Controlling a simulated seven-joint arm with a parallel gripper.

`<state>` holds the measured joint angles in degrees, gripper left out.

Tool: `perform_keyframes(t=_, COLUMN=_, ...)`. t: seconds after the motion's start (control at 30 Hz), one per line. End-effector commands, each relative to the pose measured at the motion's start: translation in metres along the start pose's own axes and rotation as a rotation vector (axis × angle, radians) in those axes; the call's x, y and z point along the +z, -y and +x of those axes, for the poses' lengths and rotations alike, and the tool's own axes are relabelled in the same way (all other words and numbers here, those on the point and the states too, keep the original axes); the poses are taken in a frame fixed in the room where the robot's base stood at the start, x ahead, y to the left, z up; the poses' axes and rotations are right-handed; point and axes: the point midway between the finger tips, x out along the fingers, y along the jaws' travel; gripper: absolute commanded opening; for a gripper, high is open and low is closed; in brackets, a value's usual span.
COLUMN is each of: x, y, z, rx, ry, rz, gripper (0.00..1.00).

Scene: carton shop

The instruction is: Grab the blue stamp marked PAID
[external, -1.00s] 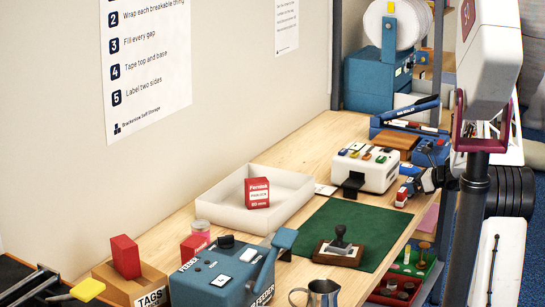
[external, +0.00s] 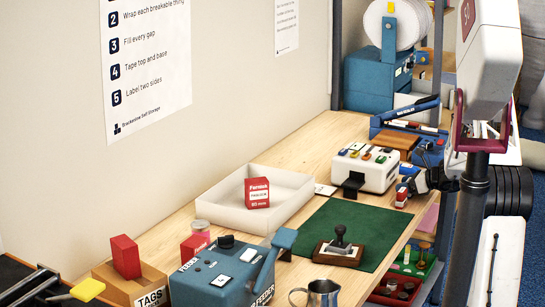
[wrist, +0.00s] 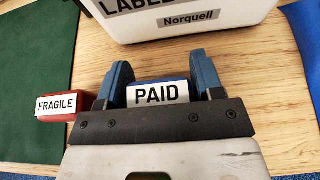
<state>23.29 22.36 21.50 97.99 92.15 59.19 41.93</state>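The blue stamp with a white PAID label (wrist: 157,94) lies between the two blue fingers of my gripper (wrist: 160,80) in the wrist view. The fingers stand apart, one at each end of the stamp. Its ends are close to the fingers, and I cannot tell whether they touch. The label faces the camera. In the external view my gripper (external: 412,184) is low over the table, beside the white label box (external: 366,169), and the PAID stamp is hard to make out there.
A red stamp marked FRAGILE (wrist: 62,106) lies just left of my gripper in the wrist view. The label box (wrist: 190,18) stands just beyond the fingers. A green mat (external: 345,222) holds a dark-handled stamp on a wooden base (external: 339,247). The table's edge is close on the right.

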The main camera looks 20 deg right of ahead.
Motion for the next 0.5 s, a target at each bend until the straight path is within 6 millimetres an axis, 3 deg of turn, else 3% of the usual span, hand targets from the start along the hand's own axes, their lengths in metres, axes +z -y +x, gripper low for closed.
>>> perform_keyframes(t=0.03, x=0.0, y=0.0, z=0.0, rx=0.0, ry=0.0, rz=0.0, gripper=0.53)
perform_keyframes(t=0.2, x=0.0001, y=0.0, z=0.0, rx=0.0, ry=0.0, rz=0.0, gripper=0.31)
perform_keyframes(t=0.5, x=0.0023, y=0.0001, z=-0.0009, rx=0.0, ry=0.0, rz=-0.001, gripper=0.31)
